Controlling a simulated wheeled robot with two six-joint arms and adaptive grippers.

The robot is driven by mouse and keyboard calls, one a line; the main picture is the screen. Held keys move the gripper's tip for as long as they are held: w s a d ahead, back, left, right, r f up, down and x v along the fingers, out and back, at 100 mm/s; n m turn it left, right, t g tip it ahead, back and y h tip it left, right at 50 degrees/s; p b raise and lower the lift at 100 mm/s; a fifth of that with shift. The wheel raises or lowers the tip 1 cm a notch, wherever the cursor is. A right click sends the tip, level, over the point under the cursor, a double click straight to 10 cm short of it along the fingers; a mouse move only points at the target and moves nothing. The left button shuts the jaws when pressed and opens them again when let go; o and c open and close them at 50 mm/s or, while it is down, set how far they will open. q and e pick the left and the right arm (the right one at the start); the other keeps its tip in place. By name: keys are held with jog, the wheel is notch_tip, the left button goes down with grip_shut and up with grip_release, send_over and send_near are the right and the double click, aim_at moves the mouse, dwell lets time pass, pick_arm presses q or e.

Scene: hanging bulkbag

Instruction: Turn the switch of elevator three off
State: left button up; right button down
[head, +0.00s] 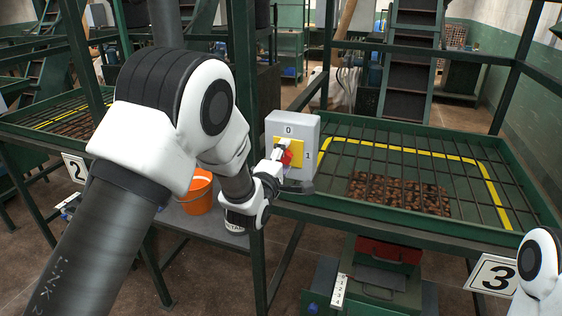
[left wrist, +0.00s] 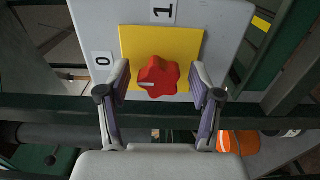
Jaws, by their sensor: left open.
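A grey switch box (head: 312,127) with a yellow plate and a red knob (head: 286,158) is mounted beside the green hopper marked 3. Its labels read 0 at the top and 1 at the right. In the left wrist view, the red lobed knob (left wrist: 159,74) sits on the yellow plate (left wrist: 187,42). A white mark on the knob points left, towards the side with the 0 label (left wrist: 103,61); the 1 is at the top. My left gripper (left wrist: 162,82) is open, with one finger on each side of the knob and visible gaps. My right gripper is out of the picture.
The number 3 sign (head: 491,275) hangs on the hopper (head: 395,228), where brown material lies under a grid. Green posts stand around the box. An orange bucket (head: 198,192) stands on a shelf left of it. A number 2 sign (head: 76,168) is at the left.

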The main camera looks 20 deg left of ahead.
pick_arm(q)
jog(key=s, duration=1.1)
jog(key=shift+s+a, duration=0.2)
jog(key=shift+s, duration=0.2)
jog(key=shift+f, duration=0.15)
